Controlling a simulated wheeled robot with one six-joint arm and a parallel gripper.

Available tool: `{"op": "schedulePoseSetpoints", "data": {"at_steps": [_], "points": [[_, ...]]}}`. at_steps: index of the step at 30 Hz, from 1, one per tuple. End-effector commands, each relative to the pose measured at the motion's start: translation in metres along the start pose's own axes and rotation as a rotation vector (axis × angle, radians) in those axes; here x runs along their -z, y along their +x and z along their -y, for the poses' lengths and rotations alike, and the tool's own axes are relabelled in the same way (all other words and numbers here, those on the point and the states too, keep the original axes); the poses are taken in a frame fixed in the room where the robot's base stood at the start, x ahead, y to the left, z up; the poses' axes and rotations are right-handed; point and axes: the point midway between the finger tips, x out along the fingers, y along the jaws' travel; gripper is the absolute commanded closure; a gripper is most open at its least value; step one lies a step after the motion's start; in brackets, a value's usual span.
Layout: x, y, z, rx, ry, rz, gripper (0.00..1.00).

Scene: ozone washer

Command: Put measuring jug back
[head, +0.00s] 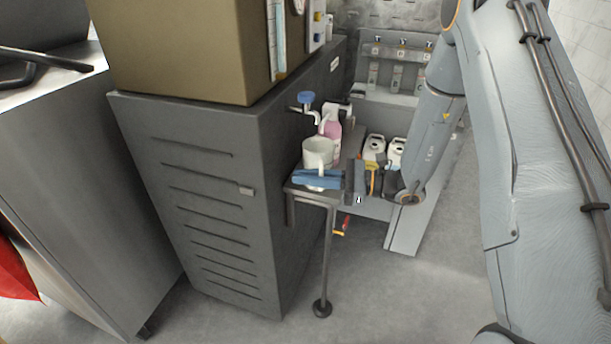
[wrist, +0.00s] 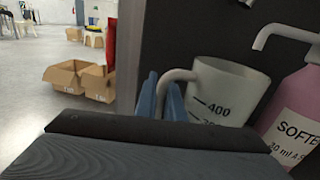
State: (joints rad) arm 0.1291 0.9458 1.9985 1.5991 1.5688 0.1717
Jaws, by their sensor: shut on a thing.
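The measuring jug (head: 318,152) is whitish and stands upright at the small side shelf beside the grey cabinet, below the blue-knobbed tap. In the wrist view the jug (wrist: 230,92) shows dark volume marks, with 400 readable, and its handle points to the left. My gripper (head: 312,178) has blue fingers and reaches in from the right, in front of the jug. In the wrist view the fingers (wrist: 165,97) are shut on the jug's handle. The jug's base is partly hidden behind the fingers, so I cannot tell whether it touches the shelf.
A pink softener bottle (head: 333,130) stands right behind the jug; it also shows in the wrist view (wrist: 297,110). The blue-knobbed tap (head: 307,103) juts out above. The shelf (head: 318,196) has a thin leg. White canisters (head: 375,146) stand beyond. Cardboard boxes (wrist: 65,77) lie on the floor.

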Motion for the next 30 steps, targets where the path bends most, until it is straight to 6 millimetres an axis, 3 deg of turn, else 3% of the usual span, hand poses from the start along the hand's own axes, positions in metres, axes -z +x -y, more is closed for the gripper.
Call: {"op": "schedulePoseSetpoints", "data": {"at_steps": [9, 10, 13, 23, 30], "points": [[0.003, 0.0, 0.0, -0.001, -0.001, 0.001, 1.0], [0.003, 0.0, 0.0, -0.001, -0.001, 0.0, 0.86], [0.002, 0.0, 0.0, -0.001, -0.001, 0.0, 0.73], [-0.002, 0.0, 0.0, -0.001, -0.002, 0.0, 0.73], [0.0, -0.035, 0.002, 0.004, -0.002, 0.001, 0.73]]}}
